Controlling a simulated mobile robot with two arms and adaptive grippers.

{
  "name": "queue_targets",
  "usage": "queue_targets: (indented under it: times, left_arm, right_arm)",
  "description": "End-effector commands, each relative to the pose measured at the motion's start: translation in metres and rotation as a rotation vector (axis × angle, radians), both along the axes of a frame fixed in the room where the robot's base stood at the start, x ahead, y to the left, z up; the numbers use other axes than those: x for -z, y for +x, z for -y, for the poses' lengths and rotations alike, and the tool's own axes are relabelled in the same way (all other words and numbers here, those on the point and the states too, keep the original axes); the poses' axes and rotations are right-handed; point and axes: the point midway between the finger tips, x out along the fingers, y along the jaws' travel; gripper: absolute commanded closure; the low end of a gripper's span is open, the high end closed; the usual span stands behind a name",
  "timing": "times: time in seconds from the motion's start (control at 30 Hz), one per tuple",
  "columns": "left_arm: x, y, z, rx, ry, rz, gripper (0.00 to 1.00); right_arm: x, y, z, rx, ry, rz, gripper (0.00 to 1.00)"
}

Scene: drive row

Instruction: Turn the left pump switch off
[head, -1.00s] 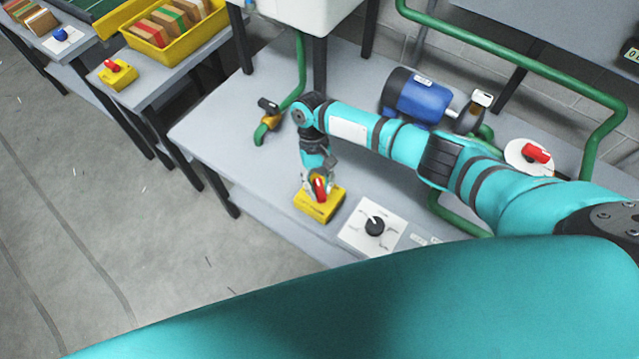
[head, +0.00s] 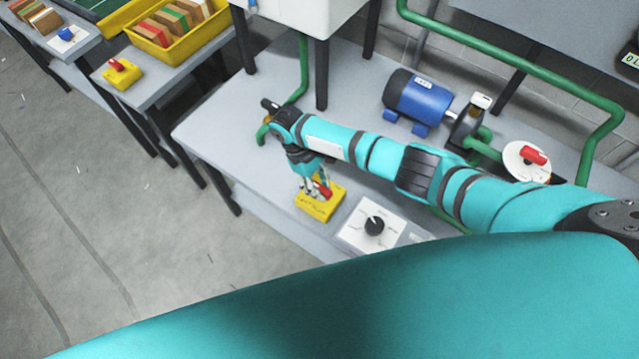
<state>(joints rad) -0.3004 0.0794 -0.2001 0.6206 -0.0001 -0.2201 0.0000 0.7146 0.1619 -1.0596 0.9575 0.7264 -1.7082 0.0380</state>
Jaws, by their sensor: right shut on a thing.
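A yellow switch box (head: 318,207) with a red handle (head: 324,191) sits near the front edge of the grey bench, left of the dial plate. My right gripper (head: 318,187) reaches down from above and is shut on the red handle, partly hiding it. The handle lies slanted, its visible end toward the lower right. A similar yellow box (head: 122,77) with a red handle (head: 117,65) stands on a separate table at the upper left; nothing touches it. I cannot tell from labels which pump each box serves. My left gripper is not in view.
A white plate with a black dial (head: 374,226) lies right of the box. Behind my arm are a blue motor (head: 420,101), a white disc with a red handle (head: 534,155) and green pipes (head: 520,67). Grey floor at the left is clear.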

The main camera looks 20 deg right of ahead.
Motion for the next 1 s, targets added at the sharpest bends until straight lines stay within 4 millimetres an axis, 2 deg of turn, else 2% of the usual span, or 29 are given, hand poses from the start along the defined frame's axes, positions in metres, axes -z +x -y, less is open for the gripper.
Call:
queue_targets:
  times: [0.57,0.6,0.73,0.77,1.0]
  left_arm:
    - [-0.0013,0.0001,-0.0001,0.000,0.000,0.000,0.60]
    - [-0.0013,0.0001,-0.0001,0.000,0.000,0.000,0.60]
    - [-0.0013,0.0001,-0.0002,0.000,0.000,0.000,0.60]
    - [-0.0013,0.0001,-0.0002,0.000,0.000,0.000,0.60]
    - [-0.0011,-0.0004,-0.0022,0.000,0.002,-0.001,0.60]
  right_arm:
    - [-0.0007,0.0010,-0.0004,-0.036,0.001,0.003,1.00]
    - [-0.0007,0.0010,-0.0004,-0.036,0.001,0.003,0.72]
    - [-0.0006,0.0008,-0.0004,-0.035,0.001,0.003,0.55]
    - [-0.0005,0.0008,-0.0004,-0.035,0.001,0.002,0.52]
    - [-0.0005,0.0005,-0.0005,-0.034,0.001,0.002,0.52]
